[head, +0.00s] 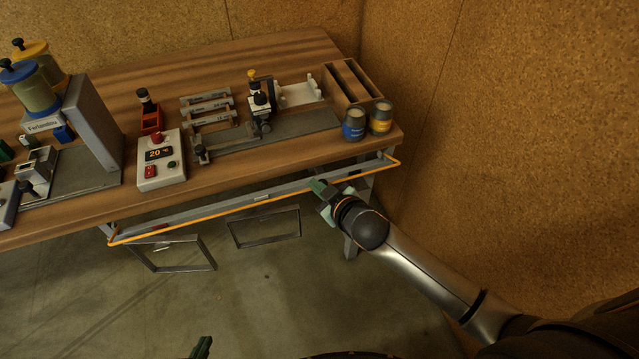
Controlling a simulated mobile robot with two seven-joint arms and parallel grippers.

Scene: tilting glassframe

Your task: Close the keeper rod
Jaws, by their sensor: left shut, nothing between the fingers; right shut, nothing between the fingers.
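The orange keeper rod (215,208) runs along the front of a long grey rail (240,199) below the table's front edge. Its bent ends show at the far left and far right, and its long bar stands out in front of the rail. My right gripper (317,187) is shut and empty at the right half of the rod, its green fingertips overlapping the rod in the picture. I cannot tell whether they touch it. My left gripper (203,347) shows only as green fingertips at the bottom edge, shut and empty, well below the rod.
The wooden table (205,65) carries a control box (161,160), a grey fixture (265,138), a wooden box (352,82) and two cans (354,122) near its right front corner. Metal frames (263,228) stand below the rail. A cork wall (510,120) bounds the right side.

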